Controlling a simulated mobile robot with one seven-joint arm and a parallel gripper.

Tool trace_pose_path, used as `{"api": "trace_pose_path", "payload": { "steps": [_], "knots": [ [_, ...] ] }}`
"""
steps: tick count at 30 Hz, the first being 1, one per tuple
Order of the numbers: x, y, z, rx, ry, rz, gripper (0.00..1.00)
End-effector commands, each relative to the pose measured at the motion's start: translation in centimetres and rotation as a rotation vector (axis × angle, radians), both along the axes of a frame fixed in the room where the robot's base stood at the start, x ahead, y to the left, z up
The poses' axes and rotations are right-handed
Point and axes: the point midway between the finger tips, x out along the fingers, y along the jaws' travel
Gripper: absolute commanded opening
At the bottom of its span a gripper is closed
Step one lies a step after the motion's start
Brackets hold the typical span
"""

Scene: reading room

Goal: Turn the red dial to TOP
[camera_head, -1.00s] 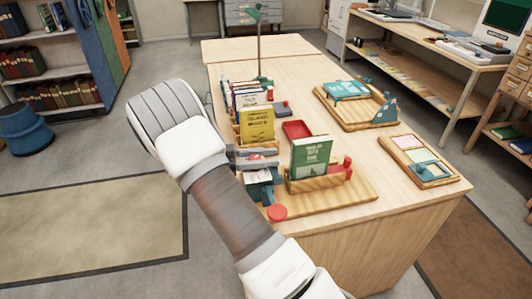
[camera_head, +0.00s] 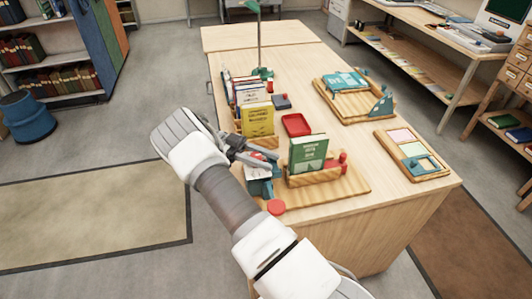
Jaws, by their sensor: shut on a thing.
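My arm reaches in from the bottom of the view to the wooden desk. My gripper (camera_head: 264,161) is at a small teal and white device (camera_head: 262,186) at the left end of a wooden board. Its jaws are shut on a small red part at the top of this device, which I take to be the red dial (camera_head: 264,152). The gripper hides most of it, so its pointer and any TOP mark cannot be read. A flat round red disc (camera_head: 276,207) sits at the front of the same device, apart from the jaws.
A green book (camera_head: 308,153) stands in a wooden holder (camera_head: 318,178) right of the gripper, with a red knob (camera_head: 343,160) beside it. A yellow book (camera_head: 258,121) stands just behind. A red tray (camera_head: 296,125) lies farther back. The desk's right front (camera_head: 405,200) is clear.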

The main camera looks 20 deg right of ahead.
Motion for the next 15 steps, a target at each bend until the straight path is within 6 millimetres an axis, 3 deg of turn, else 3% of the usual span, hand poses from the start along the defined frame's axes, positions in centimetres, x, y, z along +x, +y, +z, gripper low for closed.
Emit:
{"api": "trace_pose_path", "payload": {
  "steps": [14,15],
  "knots": [
    [-0.02,0.04,0.06,-0.001,0.000,-0.012,0.00],
    [-0.02,0.04,0.07,-0.001,0.000,-0.012,0.44]
  ]
}}
